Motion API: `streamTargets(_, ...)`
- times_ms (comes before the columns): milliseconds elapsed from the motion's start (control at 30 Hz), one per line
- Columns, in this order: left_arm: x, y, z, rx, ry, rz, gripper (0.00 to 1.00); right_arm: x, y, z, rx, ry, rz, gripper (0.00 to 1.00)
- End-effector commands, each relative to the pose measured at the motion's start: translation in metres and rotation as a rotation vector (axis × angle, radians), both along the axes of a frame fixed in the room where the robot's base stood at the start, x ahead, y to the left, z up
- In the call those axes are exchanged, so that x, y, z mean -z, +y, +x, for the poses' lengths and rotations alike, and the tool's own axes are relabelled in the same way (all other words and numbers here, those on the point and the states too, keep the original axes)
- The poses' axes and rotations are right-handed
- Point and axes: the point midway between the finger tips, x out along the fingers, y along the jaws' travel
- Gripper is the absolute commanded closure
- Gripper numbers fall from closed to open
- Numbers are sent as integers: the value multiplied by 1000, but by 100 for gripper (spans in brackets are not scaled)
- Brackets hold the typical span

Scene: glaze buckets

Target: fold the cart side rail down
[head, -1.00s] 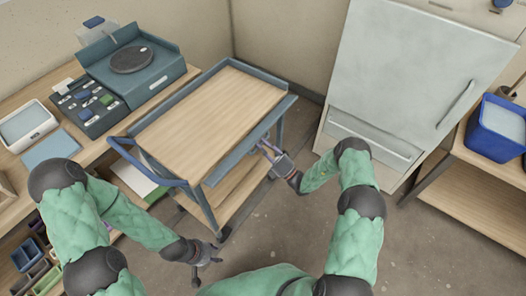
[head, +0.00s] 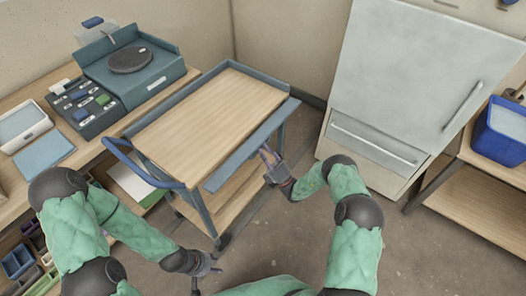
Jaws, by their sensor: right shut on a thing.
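The cart (head: 205,125) has a wooden top with a raised blue-grey rim at the back and far end. Its side rail (head: 240,155) is a long blue-grey strip along the side facing me. The rail leans outward, its broad face turned up, a little apart from the wooden top's edge. My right gripper (head: 267,155) is at the rail's outer edge, right of its middle, and is shut on it; the rail hides part of the fingertips. My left gripper (head: 207,277) is open and empty, low over the floor in front of the cart's near leg.
The cart's blue push handle (head: 135,165) sticks out to the left. A workbench with a turntable box (head: 135,70) and a button panel (head: 88,105) adjoins the cart. A grey cabinet (head: 405,85) and a shelf with a blue bucket (head: 500,130) stand right. Floor in front is free.

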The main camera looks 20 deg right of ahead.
Motion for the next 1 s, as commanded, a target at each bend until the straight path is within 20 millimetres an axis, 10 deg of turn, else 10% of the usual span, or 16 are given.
streamTargets(67,0,0,0,0,0,0,60,-1,-1,1,2,-3,0,100)
streamTargets(100,0,0,0,0,0,0,60,-1,-1,1,1,-3,-1,70)
streamTargets(200,0,0,0,0,0,0,60,-1,-1,1,1,-3,-1,52)
streamTargets(1000,0,0,0,0,0,0,60,23,-16,-18,3,-2,-1,52)
